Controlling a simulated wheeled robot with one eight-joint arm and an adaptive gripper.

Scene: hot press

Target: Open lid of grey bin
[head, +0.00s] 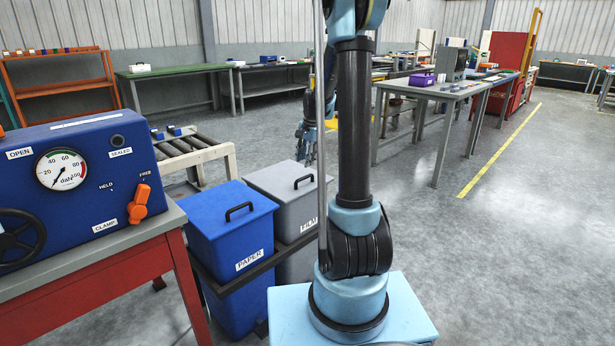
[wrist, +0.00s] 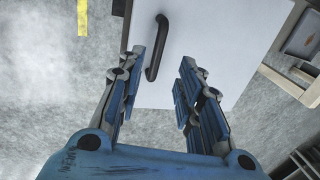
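The grey bin labelled FILM (head: 296,262) stands in a dark frame beside the blue bin, left of my arm. Its grey lid (head: 277,183) lies flat and closed, with a black bar handle (head: 304,181) on top. My gripper (head: 309,132) is partly hidden behind my arm in the head view, above and beyond the bin. In the wrist view my gripper (wrist: 163,56) is open and empty, its fingers spread over the pale lid (wrist: 222,40). The dark handle (wrist: 156,50) shows between the fingertips, nearer the left finger; contact cannot be told.
The blue PAPER bin (head: 228,231) is closed beside the grey one. A blue press panel (head: 75,185) with gauge and orange lever sits on a red-legged bench at left. A roller conveyor (head: 190,150) stands behind the bins. Floor at right is clear.

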